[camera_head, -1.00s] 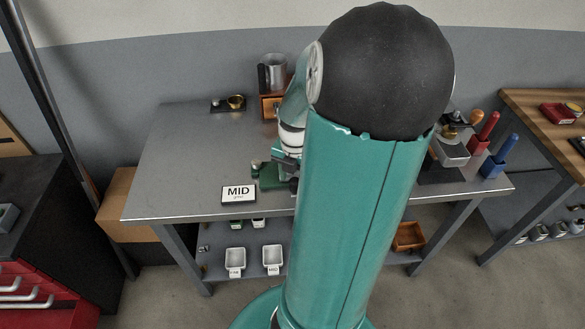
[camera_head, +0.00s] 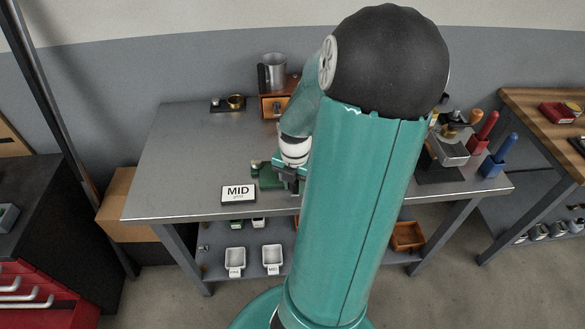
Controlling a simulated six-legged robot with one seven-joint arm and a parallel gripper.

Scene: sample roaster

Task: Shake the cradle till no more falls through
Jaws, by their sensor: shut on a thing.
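A small green device (camera_head: 266,178), which I take to be the cradle's stand, sits on the grey metal table just behind a white sign reading "MID" (camera_head: 238,194). My gripper (camera_head: 288,180) is low over the table at the right side of the green device, pointing down. Its jaws are shut on a part there that I take to be the cradle; that part is small and mostly hidden by the gripper and my green arm. Whether anything is falling through cannot be seen.
A metal jug (camera_head: 272,71) and a wooden drawer box (camera_head: 271,106) stand at the back. A black tray (camera_head: 226,105) with a brass cup is at back left. The table's left part is clear.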

